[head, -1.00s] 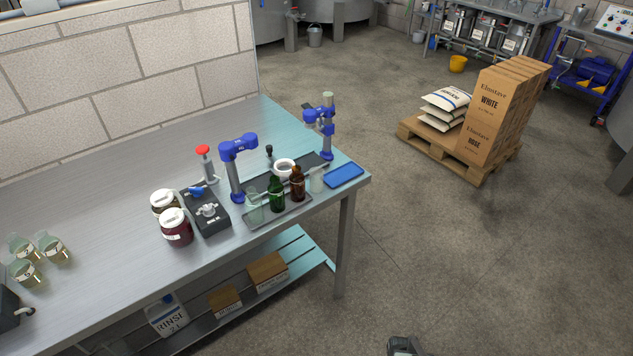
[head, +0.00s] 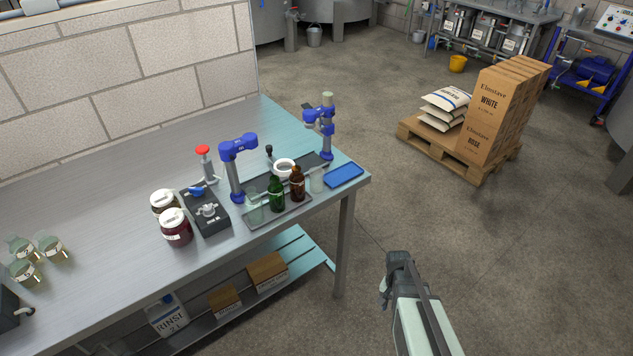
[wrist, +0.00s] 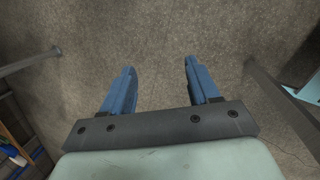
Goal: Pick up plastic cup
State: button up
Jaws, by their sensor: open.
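A small translucent, whitish cup (head: 317,180) stands upright near the front right corner of the steel table, just right of a brown bottle (head: 297,184); it looks like the plastic cup. A clear vessel (head: 255,208) stands on the tray left of the green bottle (head: 276,194); I cannot tell whether it is glass or plastic. My gripper (wrist: 159,68) has its two blue fingers apart with nothing between them; only floor shows beyond. In the head view my arm is in front of the table, over the floor, well apart from the cup. The cup is not seen in the wrist view.
A grey tray (head: 250,226) holds the bottles. A blue pad (head: 344,175) lies right of the cup. Blue-topped stands (head: 238,150) rise behind the bottles. Jars (head: 176,230) are to the left. A table leg (head: 345,245) stands below the corner. Floor is open to the right.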

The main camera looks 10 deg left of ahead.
aim_at(316, 179)
jog(key=w+a+r+m+t, duration=0.2)
jog(key=w+r+m+t, duration=0.2)
jog(key=w+r, duration=1.55)
jog(key=w+a+r+m, duration=0.1)
jog(key=w+a+r, duration=0.1)
jog(key=a+r, duration=0.2)
jog(key=w+a+r+m, duration=0.2)
jog(key=w+a+r, duration=0.1)
jog(key=r, duration=0.5)
jog(key=w+a+r+m, duration=0.1)
jog(key=w+a+r, duration=0.1)
jog(key=a+r, duration=0.3)
jog(key=shift+w+a+r+m+t, duration=0.1)
jog(key=shift+w+r+m+t, duration=0.1)
jog(key=shift+r, duration=0.25)
jog(key=shift+w+a+r+m+t, duration=0.1)
jog(key=shift+r+m+t, duration=0.1)
jog(key=shift+r, duration=0.25)
jog(key=s+a+r+m+g+y, duration=0.1)
jog(key=s+a+r+m, duration=0.1)
jog(key=s+a+r, duration=0.4)
jog(key=s+a+r+m+g, duration=0.15)
jog(key=a+r, duration=0.25)
jog(key=a, duration=0.4)
jog(key=shift+n, duration=0.25)
jog(key=shift+w+a+f, duration=0.1)
jog(key=shift+f, duration=3.4)
jog(key=shift+w+a+f, duration=0.1)
jog(key=shift+f, duration=3.4)
jog(key=c, duration=0.8)
